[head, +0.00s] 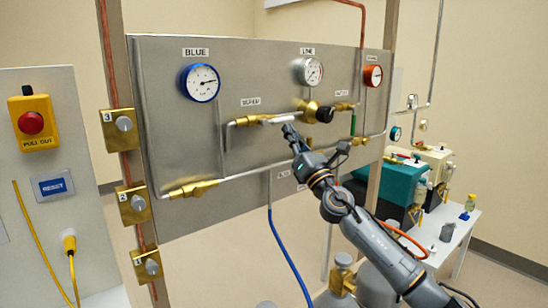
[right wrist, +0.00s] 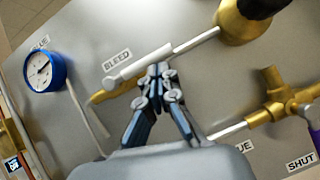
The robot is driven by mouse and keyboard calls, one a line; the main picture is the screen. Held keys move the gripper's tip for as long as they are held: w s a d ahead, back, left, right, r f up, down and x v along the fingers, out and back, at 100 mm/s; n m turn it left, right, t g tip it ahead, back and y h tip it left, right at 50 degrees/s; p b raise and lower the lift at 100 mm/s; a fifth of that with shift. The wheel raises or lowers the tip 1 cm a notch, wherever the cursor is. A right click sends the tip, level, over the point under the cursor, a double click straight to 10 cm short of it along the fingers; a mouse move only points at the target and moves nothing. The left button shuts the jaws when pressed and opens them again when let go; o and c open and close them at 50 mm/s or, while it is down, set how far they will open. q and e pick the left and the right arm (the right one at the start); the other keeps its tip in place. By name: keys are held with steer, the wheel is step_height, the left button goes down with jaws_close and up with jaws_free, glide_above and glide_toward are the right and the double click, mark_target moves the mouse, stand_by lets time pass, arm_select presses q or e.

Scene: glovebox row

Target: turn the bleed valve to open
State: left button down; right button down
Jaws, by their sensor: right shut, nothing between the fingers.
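The bleed valve (head: 246,121) is a brass body on the steel panel, just below the BLEED label. Its pale lever (head: 277,120) lies roughly along the horizontal pipe. In the right wrist view the brass body (right wrist: 112,92) and pale lever (right wrist: 138,66) lie under the tilted BLEED label (right wrist: 117,59). My right gripper (head: 288,130) is shut and empty, its fingertips just below the lever's right part. In the right wrist view the fingertips (right wrist: 159,70) come up close to the lever; I cannot tell whether they touch. My left gripper is not in view.
A brass regulator with a black knob (head: 325,114) sits just right of the lever. A blue gauge (head: 200,82), LINE gauge (head: 309,72) and red gauge (head: 373,76) are above. Another brass valve (head: 193,189) is lower left. A blue hose (head: 284,255) hangs below the panel.

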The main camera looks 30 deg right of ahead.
steer(key=v, duration=1.1)
steer(key=shift+s+f, duration=0.2)
steer(key=shift+s, duration=0.15)
